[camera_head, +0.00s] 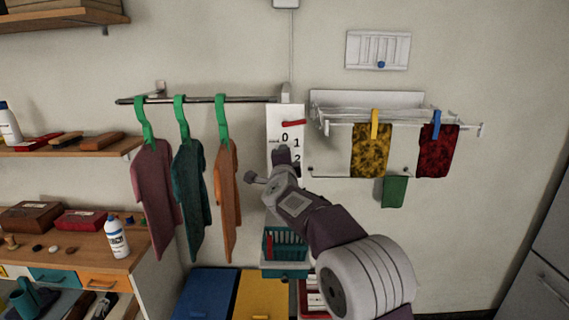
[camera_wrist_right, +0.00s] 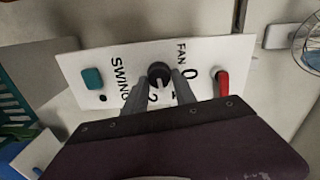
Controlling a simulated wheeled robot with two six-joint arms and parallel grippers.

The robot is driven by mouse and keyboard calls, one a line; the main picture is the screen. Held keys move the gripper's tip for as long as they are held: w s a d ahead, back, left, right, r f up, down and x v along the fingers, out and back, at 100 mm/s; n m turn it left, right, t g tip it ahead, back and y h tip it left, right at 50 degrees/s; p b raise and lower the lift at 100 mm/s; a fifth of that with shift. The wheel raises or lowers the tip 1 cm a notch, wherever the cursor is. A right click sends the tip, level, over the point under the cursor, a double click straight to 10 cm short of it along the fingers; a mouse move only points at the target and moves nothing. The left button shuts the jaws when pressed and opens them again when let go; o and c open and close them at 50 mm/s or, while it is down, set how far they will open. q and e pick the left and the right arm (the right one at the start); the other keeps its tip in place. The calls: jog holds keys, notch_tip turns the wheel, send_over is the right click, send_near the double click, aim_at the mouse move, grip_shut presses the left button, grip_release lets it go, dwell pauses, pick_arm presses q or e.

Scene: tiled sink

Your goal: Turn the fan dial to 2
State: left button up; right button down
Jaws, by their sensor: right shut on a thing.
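The white fan panel (camera_head: 273,120) hangs on the wall, with 0, 1 and 2 printed on it. In the right wrist view the panel (camera_wrist_right: 110,60) lies sideways, with the words FAN and SWING. Its dark round dial (camera_wrist_right: 158,70) is between the fingers of my right gripper (camera_wrist_right: 159,80), which is shut on it. A pale mark on the dial points down in that view, roughly toward the partly covered 2; its exact setting is unclear. In the head view my right gripper (camera_head: 283,155) covers the dial. My left gripper is out of view.
A red lever (camera_head: 293,123) and a teal button (camera_wrist_right: 92,78) are on the panel. Clothes on green hangers (camera_head: 182,125) hang left of it; a drying rack (camera_head: 330,105) with cloths is at right. A teal basket (camera_head: 283,245) is below.

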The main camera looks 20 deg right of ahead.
jog(key=shift+r+m+b, duration=0.15)
jog(key=shift+m+b, duration=1.4)
jog(key=shift+m, duration=2.05)
jog(key=shift+r, duration=0.1)
jog(key=c, duration=1.1)
grip_release()
jog(key=shift+o, duration=0.4)
jog(key=shift+w+a+f, duration=0.1)
jog(key=shift+w+f, duration=0.15)
jog(key=shift+f, duration=0.05)
jog(key=b+v, duration=0.2)
jog(key=v, duration=0.7)
jog(key=shift+b, duration=0.4)
